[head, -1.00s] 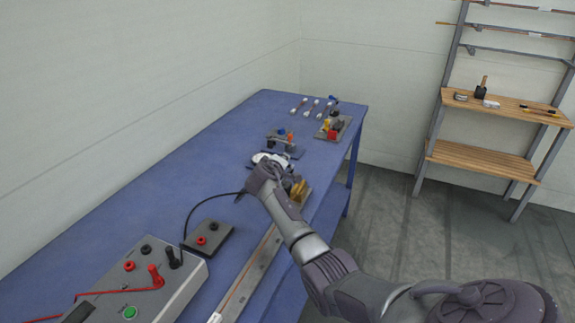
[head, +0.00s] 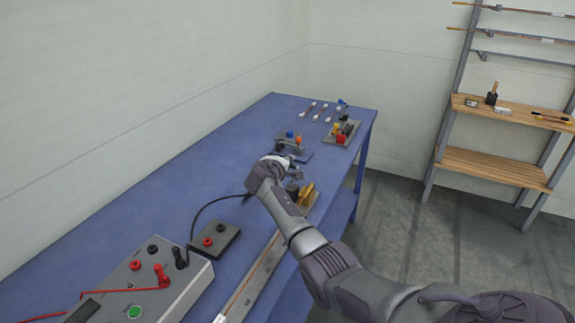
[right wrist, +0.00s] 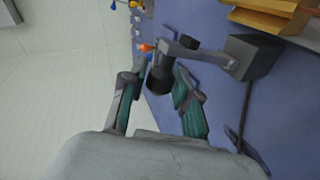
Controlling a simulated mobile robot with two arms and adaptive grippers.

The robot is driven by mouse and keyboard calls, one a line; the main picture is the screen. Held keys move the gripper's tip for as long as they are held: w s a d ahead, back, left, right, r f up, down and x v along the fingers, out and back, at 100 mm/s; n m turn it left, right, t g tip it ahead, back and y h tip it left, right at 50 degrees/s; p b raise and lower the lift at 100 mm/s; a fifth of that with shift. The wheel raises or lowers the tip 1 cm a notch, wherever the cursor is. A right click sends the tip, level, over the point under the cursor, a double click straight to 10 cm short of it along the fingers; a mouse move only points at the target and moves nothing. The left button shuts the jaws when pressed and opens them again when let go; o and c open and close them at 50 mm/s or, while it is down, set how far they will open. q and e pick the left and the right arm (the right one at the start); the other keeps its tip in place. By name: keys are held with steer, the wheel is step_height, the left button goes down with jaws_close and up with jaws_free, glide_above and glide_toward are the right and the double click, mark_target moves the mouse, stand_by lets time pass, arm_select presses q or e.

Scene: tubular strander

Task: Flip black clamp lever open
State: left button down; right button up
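A black cylindrical grip (right wrist: 159,80) sits on a grey lever arm (right wrist: 207,55) that runs to a dark grey block (right wrist: 250,57) in the right wrist view. I take this to be the black clamp lever. My right gripper (right wrist: 158,92) has its teal-padded fingers apart, one on each side of the black grip. A gap shows on the right finger's side; I cannot tell whether the left finger touches. In the head view my right gripper (head: 279,162) is over the blue table and hides most of the clamp. My left gripper is not in view.
The blue table (head: 165,195) also holds a yellow-brown block (head: 307,196), fixtures with coloured knobs (head: 341,133), a small terminal box (head: 213,240) with a black cable, and a grey tester (head: 150,285). A wooden shelf rack (head: 490,165) stands at the right.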

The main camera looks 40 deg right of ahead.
steer(key=shift+o, duration=1)
steer(key=shift+a, duration=0.1)
steer(key=v, duration=1.1)
steer(key=shift+s+a, duration=0.2)
steer(key=shift+a, duration=0.1)
steer(key=shift+a, duration=0.1)
